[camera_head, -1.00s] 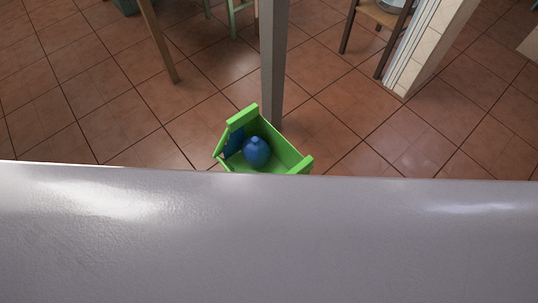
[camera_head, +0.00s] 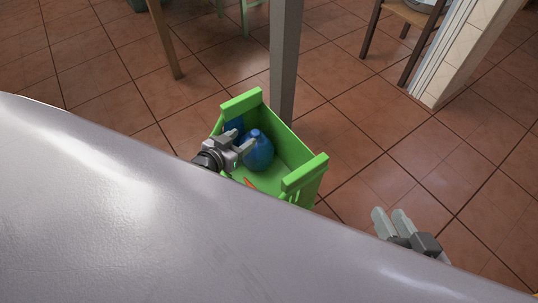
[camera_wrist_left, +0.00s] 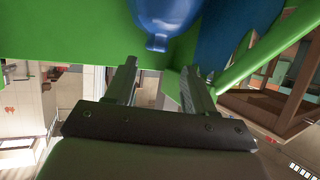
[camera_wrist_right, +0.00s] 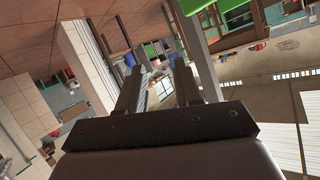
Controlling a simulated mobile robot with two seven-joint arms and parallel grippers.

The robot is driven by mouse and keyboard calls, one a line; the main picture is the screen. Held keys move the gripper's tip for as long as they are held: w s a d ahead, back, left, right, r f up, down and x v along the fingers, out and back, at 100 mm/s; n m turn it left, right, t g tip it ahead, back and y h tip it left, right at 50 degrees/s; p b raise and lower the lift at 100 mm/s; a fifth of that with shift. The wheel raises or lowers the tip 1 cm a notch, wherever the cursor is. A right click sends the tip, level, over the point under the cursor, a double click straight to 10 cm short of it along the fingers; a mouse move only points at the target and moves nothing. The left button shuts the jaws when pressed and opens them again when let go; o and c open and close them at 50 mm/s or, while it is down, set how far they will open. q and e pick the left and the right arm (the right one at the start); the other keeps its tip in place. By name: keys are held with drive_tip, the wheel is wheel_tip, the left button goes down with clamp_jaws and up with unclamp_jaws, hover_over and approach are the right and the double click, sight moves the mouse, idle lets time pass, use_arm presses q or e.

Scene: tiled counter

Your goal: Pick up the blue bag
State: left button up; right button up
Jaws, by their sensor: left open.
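The blue bag (camera_head: 258,152) is a rounded bundle with a narrow knotted top, inside a green crate (camera_head: 305,172). My left gripper (camera_head: 248,146) is open over the crate's near left side, with its fingertips beside the bag in the picture. In the left wrist view the bag (camera_wrist_left: 165,14) shows just beyond the open fingers (camera_wrist_left: 158,78), its narrow end towards them, with nothing between them. My right gripper (camera_head: 391,214) is out to the right of the crate. In the right wrist view its fingers (camera_wrist_right: 158,85) are apart and empty.
Another blue item (camera_head: 233,125) lies by the crate's back left wall, and a small orange item (camera_head: 249,183) is near its front. A grey post (camera_head: 285,60) stands right behind the crate. Chair or table legs (camera_head: 165,40) are further back. Tiled floor (camera_head: 375,150) is clear to the right.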

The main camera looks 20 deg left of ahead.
sight(254, 133)
use_arm(q)
drive_tip(key=shift+b+x, duration=0.75)
drive_tip(key=shift+x, duration=0.7)
drive_tip(key=w+f+b, duration=0.1)
drive_tip(key=w+d+f+b, duration=0.1)
drive_tip(key=shift+w, duration=0.35)
drive_tip(key=shift+w+b, duration=0.3)
drive_tip(key=shift+w, duration=0.3)
use_arm(e)
drive_tip(key=shift+w+a+f+t+y, duration=0.15)
drive_tip(key=shift+a+f+t+y, duration=0.15)
drive_tip(key=shift+a+y, duration=0.2)
use_arm(q)
clamp_jaws()
